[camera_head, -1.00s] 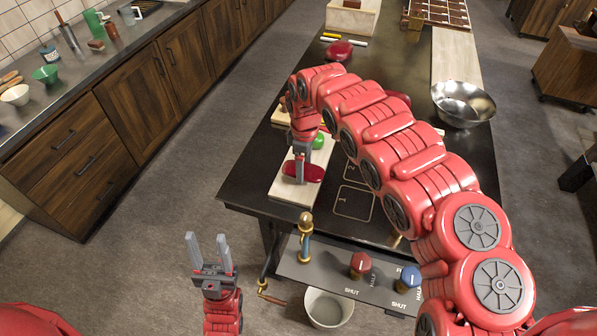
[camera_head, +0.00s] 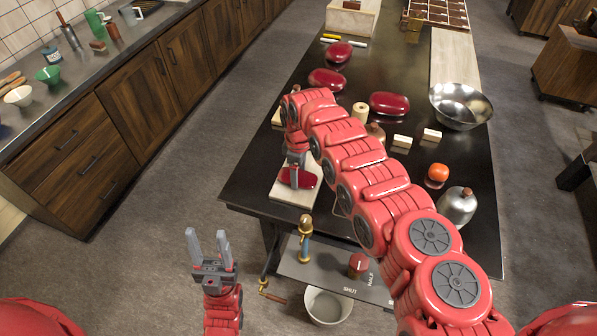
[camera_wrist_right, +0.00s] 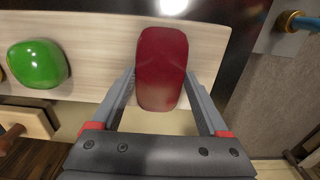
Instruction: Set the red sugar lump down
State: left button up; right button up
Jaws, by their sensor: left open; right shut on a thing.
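My right gripper (camera_head: 295,172) is shut on the red sugar lump (camera_head: 309,180), a glossy dark red rounded block. In the right wrist view the lump (camera_wrist_right: 162,70) lies between the two fingers. It is over the pale wooden board (camera_head: 283,190) at the table's near left corner; I cannot tell whether it touches the board. A green lump (camera_wrist_right: 38,64) sits on the pale wood further left in the wrist view; my right arm hides it in the head view. My left gripper (camera_head: 222,238) is open and empty, off the table over the floor.
Other red lumps (camera_head: 388,103) lie further back on the dark table (camera_head: 400,205). A panel with a red knob (camera_head: 358,264) and a bucket (camera_head: 327,306) are in front.

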aim_at(299, 177)
jog(key=shift+f, duration=0.2)
jog(key=o, duration=1.3)
jog(key=shift+r, duration=0.15)
jog(key=shift+r, duration=0.45)
notch_tip(299, 177, up, 11)
jog(key=b, duration=0.3)
jog(key=shift+r, duration=0.15)
